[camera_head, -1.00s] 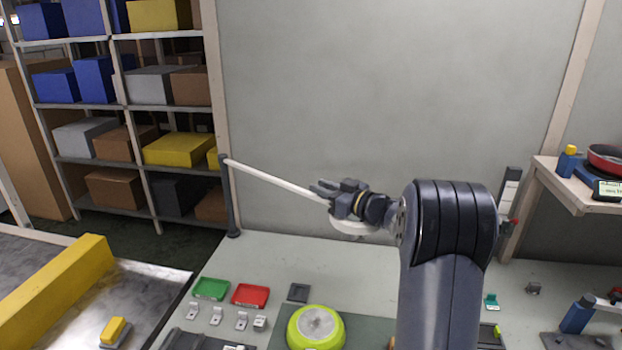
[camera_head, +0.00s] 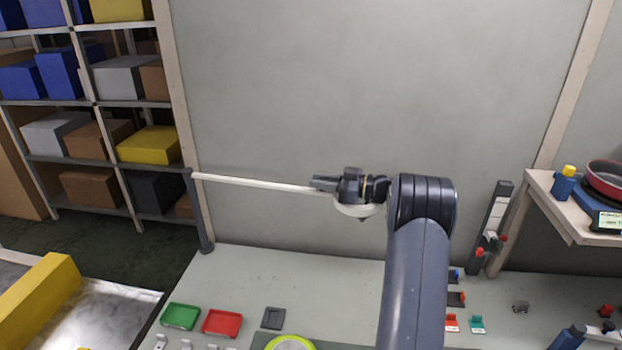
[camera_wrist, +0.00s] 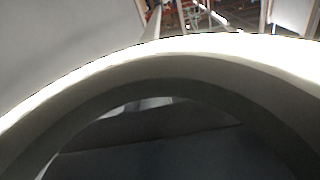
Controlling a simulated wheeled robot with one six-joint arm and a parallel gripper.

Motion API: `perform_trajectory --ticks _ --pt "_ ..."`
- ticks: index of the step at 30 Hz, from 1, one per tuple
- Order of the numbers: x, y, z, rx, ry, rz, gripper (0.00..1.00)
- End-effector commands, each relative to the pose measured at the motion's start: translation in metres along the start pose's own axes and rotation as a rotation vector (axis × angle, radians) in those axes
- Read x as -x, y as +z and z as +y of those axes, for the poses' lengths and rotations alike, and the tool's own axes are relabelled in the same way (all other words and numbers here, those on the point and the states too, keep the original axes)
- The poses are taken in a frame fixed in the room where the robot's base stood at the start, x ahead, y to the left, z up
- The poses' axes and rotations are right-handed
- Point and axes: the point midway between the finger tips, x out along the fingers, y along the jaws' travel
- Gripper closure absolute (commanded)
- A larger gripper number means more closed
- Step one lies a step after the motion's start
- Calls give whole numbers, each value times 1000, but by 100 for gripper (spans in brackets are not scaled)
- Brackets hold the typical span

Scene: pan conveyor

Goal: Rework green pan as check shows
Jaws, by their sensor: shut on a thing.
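The lime-green pan (camera_head: 290,343) lies on the bench at the bottom edge of the head view, mostly cut off. A dark post (camera_head: 200,215) carries a thin white swing arm (camera_head: 250,182) with a white ring head (camera_head: 358,211) at its end. My gripper (camera_head: 322,184) is at the arm's end, shut on this ring-headed arm, high above the bench and pointing left. The exact grip point is hidden. In the wrist view, the pale ring (camera_wrist: 200,48) fills the frame and the fingers do not show.
A green tray (camera_head: 180,316), red tray (camera_head: 222,322) and dark square tray (camera_head: 273,318) sit on the bench. On the right, a shelf (camera_head: 560,210) holds a red pan (camera_head: 605,178) on a blue device with a display. A storage rack stands at left.

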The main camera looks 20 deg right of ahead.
Motion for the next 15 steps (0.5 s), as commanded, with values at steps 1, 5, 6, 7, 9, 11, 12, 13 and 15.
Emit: perform_trajectory --ticks 1,5,6,7,9,11,12,13,15 --pt "2 -2 3 6 5 1 100" --pt "4 -2 4 7 6 0 100" --pt "4 -2 4 7 7 0 100" --pt "4 -2 4 7 8 0 100" --pt "4 -3 5 8 10 0 100" --pt "4 -3 5 8 11 0 100" --pt "4 -3 5 8 11 1 100" --pt "4 -3 5 9 12 1 78" --pt "4 -3 5 8 12 1 72"
